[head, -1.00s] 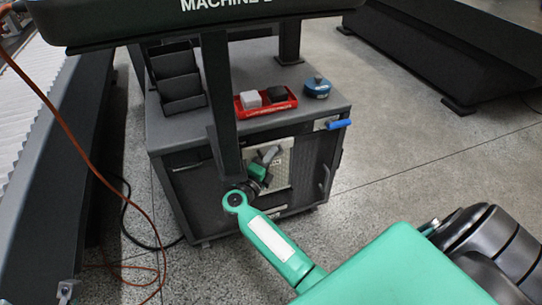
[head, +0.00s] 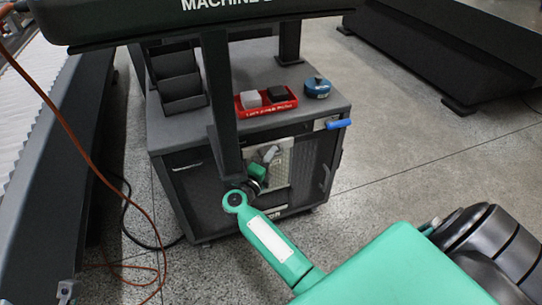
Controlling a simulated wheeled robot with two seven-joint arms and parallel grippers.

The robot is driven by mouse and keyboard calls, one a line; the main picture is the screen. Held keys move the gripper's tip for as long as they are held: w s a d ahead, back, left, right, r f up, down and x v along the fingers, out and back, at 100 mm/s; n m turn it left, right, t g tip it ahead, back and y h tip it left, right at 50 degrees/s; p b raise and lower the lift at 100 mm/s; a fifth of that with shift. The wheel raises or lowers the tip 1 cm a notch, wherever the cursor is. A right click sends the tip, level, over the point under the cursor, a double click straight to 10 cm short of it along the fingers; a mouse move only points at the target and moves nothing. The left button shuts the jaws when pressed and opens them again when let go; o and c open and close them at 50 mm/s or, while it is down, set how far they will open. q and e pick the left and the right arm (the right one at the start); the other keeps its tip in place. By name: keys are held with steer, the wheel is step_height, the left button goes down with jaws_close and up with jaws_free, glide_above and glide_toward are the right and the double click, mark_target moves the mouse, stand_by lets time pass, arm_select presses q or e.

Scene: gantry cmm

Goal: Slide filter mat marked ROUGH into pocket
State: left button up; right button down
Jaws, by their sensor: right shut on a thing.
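A pale beige filter mat (head: 282,168) stands roughly upright in front of the dark grey cabinet's front face. Any marking on it is too small to read. My right gripper (head: 270,154) is at the mat, shut on it, with its green wrist part just below and to the left. The wrist and a dark post cover part of the mat's left side. The pocket cannot be clearly made out; the mat hides the cabinet front behind it. My left gripper is not in view.
The dark grey cabinet (head: 185,208) carries a red tray (head: 266,110) with two small blocks, a blue round item (head: 317,87) and a black stepped rack (head: 180,82). A blue handle (head: 338,124) sticks out at its right. An orange cable (head: 85,160) hangs at left.

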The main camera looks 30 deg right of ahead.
steer(key=shift+w+f+b, duration=0.1)
steer(key=shift+f+b, duration=0.45)
steer(key=shift+f, duration=0.5)
steer(key=shift+a+p, duration=0.1)
steer(key=shift+p, duration=0.2)
steer(key=shift+f, duration=0.25)
steer(key=shift+s, duration=0.3)
steer(key=shift+f, duration=0.1)
steer(key=shift+f, duration=0.25)
stand_by(0.5)
steer(key=shift+f, duration=0.1)
